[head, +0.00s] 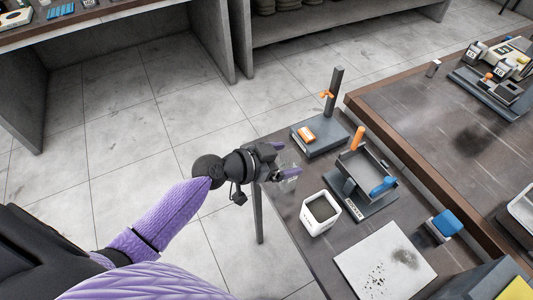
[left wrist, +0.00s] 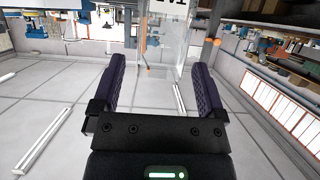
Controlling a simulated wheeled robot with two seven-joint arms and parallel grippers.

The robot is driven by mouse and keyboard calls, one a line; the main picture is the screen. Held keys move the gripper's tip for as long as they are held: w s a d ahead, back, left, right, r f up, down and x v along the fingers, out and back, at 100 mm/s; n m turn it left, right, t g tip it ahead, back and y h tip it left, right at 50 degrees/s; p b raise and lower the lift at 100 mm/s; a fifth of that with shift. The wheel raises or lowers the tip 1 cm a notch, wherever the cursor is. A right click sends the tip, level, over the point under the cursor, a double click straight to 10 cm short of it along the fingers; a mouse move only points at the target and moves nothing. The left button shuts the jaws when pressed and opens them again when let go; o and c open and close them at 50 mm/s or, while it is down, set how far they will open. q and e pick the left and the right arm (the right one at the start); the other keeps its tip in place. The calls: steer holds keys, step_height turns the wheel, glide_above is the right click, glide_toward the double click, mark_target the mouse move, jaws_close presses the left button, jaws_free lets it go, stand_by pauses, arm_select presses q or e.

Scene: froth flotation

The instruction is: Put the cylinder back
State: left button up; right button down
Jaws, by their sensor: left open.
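My left gripper (head: 288,160) is open, beside the left edge of the small dark table. In the left wrist view its two fingers (left wrist: 160,70) stand wide apart. A clear see-through cylinder (left wrist: 165,42) with dark markings near its top shows in the gap between them, at or just past the tips. In the head view the clear cylinder (head: 288,182) is faint and partly hidden by the fingers. I cannot tell whether it touches them or what it rests on. My right gripper is not in view.
On the small table (head: 290,212) stand a grey stand with a post (head: 335,90), a grey tray device (head: 362,165) with orange and blue handles, a white open container (head: 320,222) and a stained white board (head: 365,268). A larger table (head: 420,110) lies right. Floor is clear at left.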

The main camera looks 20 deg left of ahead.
arm_select(q)
steer(key=v, duration=1)
steer(key=s+a+f+n+g+y, duration=0.1)
steer(key=s+a+f+n+y, duration=0.15)
steer(key=f, duration=0.55)
steer(key=s+a+f+n+g+y, duration=0.1)
steer(key=s+a+f+n+y, duration=0.2)
steer(key=f, duration=0.6)
steer(key=s+d+f+g+y+b, duration=0.1)
steer(key=s+d+f+g, duration=0.2)
steer(key=s+f, duration=0.7)
steer(key=s+d+f+g+y+b, duration=0.2)
steer(key=s+f+g, duration=0.3)
steer(key=s+f, duration=0.6)
steer(key=s, duration=0.3)
steer(key=shift+d, duration=0.4)
steer(key=shift+m, duration=0.25)
